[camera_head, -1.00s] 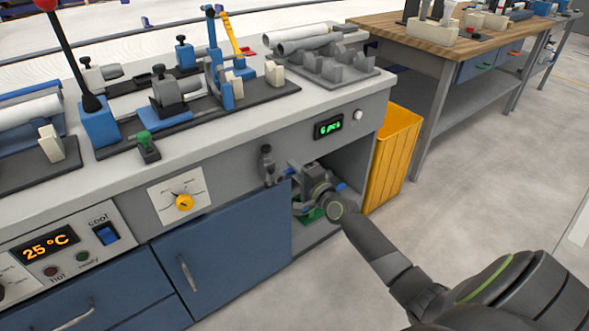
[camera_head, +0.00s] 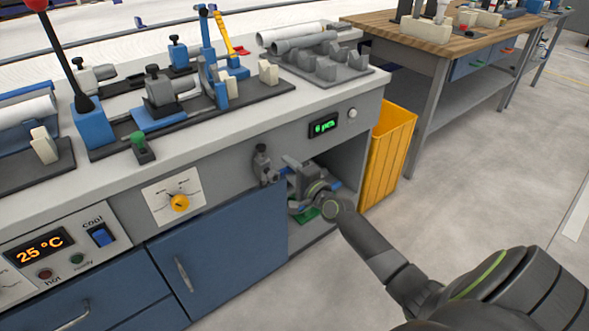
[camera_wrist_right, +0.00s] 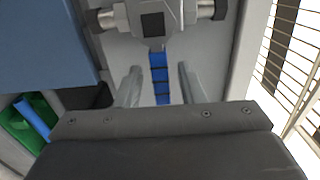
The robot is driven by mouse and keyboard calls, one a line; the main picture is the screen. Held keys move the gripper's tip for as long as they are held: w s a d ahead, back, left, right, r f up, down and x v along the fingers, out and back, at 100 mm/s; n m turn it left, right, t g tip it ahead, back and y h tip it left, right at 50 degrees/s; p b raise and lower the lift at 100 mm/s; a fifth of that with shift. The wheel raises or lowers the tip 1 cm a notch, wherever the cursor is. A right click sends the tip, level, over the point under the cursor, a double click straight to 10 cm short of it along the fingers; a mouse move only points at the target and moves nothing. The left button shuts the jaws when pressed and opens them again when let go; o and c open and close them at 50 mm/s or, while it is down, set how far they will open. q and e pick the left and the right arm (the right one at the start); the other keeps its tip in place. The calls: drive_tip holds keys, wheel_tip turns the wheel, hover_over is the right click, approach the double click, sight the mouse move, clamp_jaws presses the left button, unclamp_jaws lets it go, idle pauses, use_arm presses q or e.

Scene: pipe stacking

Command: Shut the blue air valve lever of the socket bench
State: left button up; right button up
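The air valve (camera_head: 264,167) is a small grey fitting on the bench front, beside the open bay. In the right wrist view its grey body (camera_wrist_right: 152,22) has a pipe stub on each side. The blue lever (camera_wrist_right: 160,78) extends from the body toward my right gripper. My right gripper (camera_head: 288,172) is at the valve's right side, in front of the bay. In the wrist view its two fingers (camera_wrist_right: 160,88) stand apart with the lever between them, and a gap shows on each side. In the head view the lever is largely hidden. My left gripper is out of view.
The bench top (camera_head: 215,130) carries clamps and pipes above the valve. A blue cabinet door (camera_head: 225,262) lies left of the bay. A yellow bin (camera_head: 388,155) stands just right of it. Green and blue items (camera_wrist_right: 30,120) lie in the bay. Floor at the right is clear.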

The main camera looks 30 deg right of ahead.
sight(291, 170)
drive_tip(key=s, duration=0.2)
drive_tip(key=s+p, duration=0.1)
drive_tip(key=s, duration=0.3)
drive_tip(key=shift+s+d, duration=0.1)
drive_tip(key=shift+d, duration=0.15)
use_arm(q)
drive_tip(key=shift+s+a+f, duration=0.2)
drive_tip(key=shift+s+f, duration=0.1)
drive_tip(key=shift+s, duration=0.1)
use_arm(e)
drive_tip(key=s, duration=1.1)
drive_tip(key=shift+d, duration=0.45)
